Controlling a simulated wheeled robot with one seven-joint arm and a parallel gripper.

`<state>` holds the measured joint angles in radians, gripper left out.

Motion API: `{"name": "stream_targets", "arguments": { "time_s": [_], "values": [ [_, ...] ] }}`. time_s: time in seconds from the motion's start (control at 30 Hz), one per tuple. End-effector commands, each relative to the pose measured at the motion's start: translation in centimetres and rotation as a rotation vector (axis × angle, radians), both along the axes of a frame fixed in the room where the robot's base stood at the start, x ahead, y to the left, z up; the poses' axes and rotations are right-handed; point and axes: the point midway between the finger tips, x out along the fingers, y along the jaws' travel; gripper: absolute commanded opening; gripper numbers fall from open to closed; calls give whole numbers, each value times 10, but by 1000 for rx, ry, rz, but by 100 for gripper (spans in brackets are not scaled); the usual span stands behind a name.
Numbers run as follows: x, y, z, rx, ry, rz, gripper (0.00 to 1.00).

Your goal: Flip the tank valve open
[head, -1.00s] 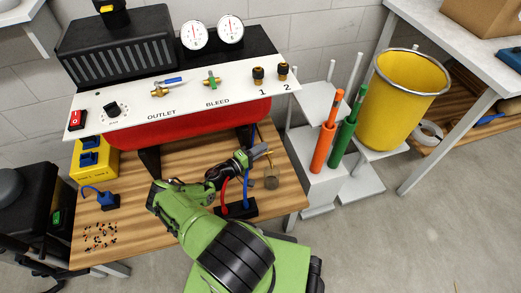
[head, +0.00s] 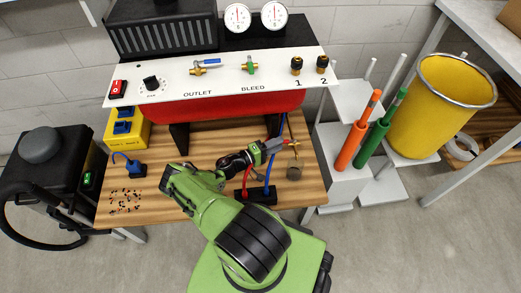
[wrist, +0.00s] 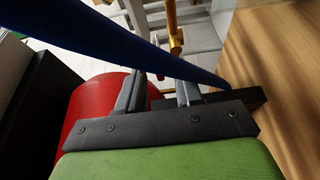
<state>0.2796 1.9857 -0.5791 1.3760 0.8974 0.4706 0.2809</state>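The red tank (head: 225,107) lies under the white panel; it also shows in the wrist view (wrist: 95,105). A thin brass fitting (head: 293,142) stands near the tank's right end, with a small brownish block (head: 294,169) below it. Brass parts (wrist: 175,40) show beyond my fingers in the wrist view. A brass valve with a blue lever (head: 205,64) sits above OUTLET, and a green valve (head: 250,66) above BLEED. I cannot tell which one is the tank valve. My gripper (head: 282,144) is beside the thin brass fitting, fingers apart and empty; contact is unclear.
A blue hose (wrist: 140,40) crosses close before my gripper in the wrist view. Red and blue hoses rise from a black block (head: 257,195) on the wooden bench (head: 200,140). Orange (head: 351,145) and green (head: 374,143) tubes and a yellow bin (head: 430,105) stand right.

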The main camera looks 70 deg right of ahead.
Motion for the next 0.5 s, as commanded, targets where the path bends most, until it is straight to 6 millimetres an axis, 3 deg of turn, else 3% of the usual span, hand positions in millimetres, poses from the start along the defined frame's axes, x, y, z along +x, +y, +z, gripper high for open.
{"name": "stream_targets", "arguments": {
  "time_s": [0.3,0.5],
  "values": [
    [53,67,0,0,-1,4,35],
    [64,82,0,0,-1,-1,35]
  ]
}}
